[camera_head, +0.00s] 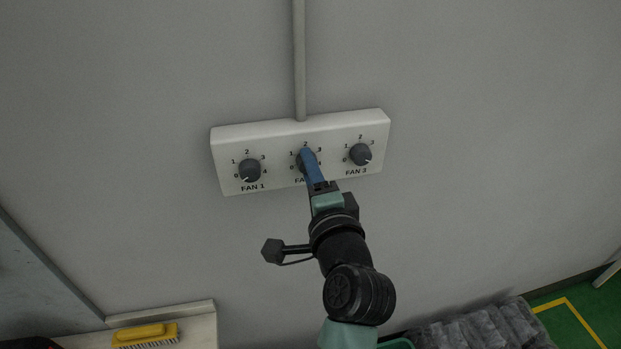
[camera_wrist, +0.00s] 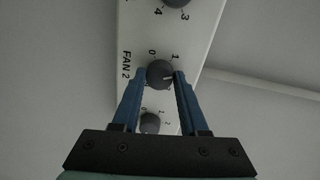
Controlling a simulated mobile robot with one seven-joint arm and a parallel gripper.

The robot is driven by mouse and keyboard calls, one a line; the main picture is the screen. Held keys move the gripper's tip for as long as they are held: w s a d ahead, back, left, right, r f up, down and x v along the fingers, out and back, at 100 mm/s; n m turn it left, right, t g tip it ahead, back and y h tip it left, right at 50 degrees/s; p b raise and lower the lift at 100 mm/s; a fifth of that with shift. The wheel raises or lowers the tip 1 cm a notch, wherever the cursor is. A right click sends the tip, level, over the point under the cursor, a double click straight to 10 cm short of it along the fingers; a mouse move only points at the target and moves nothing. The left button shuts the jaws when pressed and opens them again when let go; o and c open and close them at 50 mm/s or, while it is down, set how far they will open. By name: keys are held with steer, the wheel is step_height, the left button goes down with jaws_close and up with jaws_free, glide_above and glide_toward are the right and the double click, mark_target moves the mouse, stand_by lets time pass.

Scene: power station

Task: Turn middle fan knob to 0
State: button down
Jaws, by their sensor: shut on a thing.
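The middle fan knob, FAN 2 (camera_wrist: 160,72), is a round dark grey dial on a white control panel (camera_head: 230,140). In the head view it is mostly hidden behind my blue fingers, with its dark left edge (camera_head: 299,162) showing. My gripper (camera_wrist: 160,76) is shut on this knob, one blue finger on each side. In the wrist view the picture is turned, with FAN 2 reading sideways. The knob's white pointer line aims right, away from the 0 and roughly toward the 2 position. That number is hidden by the right finger.
The FAN 1 knob (camera_head: 249,171) is left and the FAN 3 knob (camera_head: 361,154) right on the same panel. A grey conduit (camera_head: 299,60) rises from the panel. A yellow brush (camera_head: 146,335) lies on a ledge at lower left. The surrounding wall is bare.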

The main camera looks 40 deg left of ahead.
steer(key=shift+f+n+t+b, duration=0.15)
steer(key=shift+n+t+b, duration=0.2)
steer(key=shift+n+b, duration=3.85)
steer(key=shift+f+n+t+b, duration=0.1)
steer(key=shift+n+t+b, duration=0.25)
steer(key=shift+n+b, duration=3.8)
steer(key=shift+n+p, duration=0.7)
steer(key=shift+n, duration=0.25)
steer(key=shift+c, duration=2.2)
jaws_free()
